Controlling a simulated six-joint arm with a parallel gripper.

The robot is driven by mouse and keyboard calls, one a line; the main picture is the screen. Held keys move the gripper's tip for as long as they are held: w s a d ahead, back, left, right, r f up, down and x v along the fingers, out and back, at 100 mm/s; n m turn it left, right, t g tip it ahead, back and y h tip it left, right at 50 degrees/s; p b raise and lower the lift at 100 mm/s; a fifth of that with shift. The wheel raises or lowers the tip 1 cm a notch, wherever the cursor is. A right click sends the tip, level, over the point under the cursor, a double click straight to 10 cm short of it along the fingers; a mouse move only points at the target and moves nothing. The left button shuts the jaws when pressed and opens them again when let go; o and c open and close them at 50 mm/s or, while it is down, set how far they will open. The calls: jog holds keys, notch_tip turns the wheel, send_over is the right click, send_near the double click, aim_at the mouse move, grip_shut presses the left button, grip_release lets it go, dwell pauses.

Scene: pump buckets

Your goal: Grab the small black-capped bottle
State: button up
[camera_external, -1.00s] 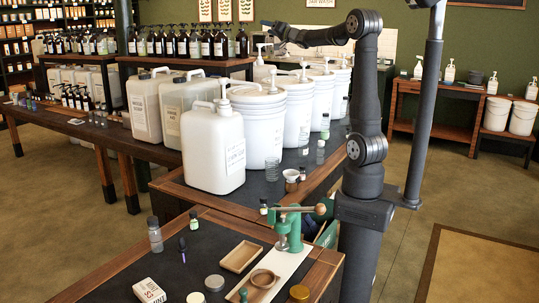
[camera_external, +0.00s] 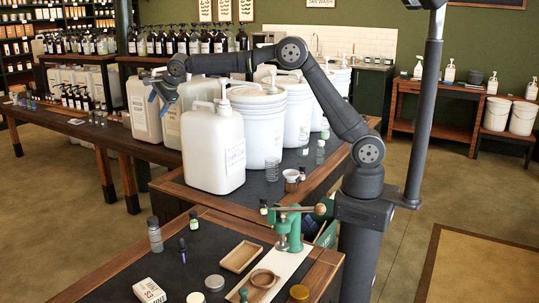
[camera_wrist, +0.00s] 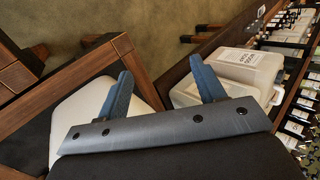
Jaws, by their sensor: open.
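Several small dark-capped bottles stand on the near table, and I cannot tell which one is meant. One is a clear grey bottle with a black cap (camera_external: 155,236) at the left. A smaller green-labelled bottle (camera_external: 194,221) and a dark dropper-like bottle (camera_external: 182,250) stand right of it. Another small dark-capped bottle (camera_external: 264,207) stands near the green press. My gripper (camera_external: 160,95) is high above the table, beside the white jugs. Its blue fingers are spread and empty in the wrist view (camera_wrist: 162,88). None of these small bottles is clearly seen there.
A large white jug (camera_external: 212,150) and white buckets (camera_external: 258,135) line the table behind. A green press (camera_external: 290,228), a wooden tray (camera_external: 240,257), a small box (camera_external: 148,291) and tins (camera_external: 215,282) occupy the near table. The wrist view shows white jugs (camera_wrist: 235,66).

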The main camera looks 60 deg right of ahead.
jog(key=s+a+f+g, duration=0.2)
jog(key=s+a+f, duration=0.3)
jog(key=a, duration=0.5)
jog(key=s+a+f+g, duration=0.3)
jog(key=s+a, duration=0.5)
jog(key=a, duration=0.2)
jog(key=n+g, duration=0.1)
jog(key=g, duration=0.2)
send_over(152, 219)
notch_tip(152, 219, down, 4)
notch_tip(152, 219, down, 11)
jog(key=shift+s+d+r, duration=0.1)
jog(key=shift+r, duration=0.1)
jog(key=shift+w+f, duration=0.2)
jog(key=shift+f, duration=2.9)
jog(key=c, duration=1.3)
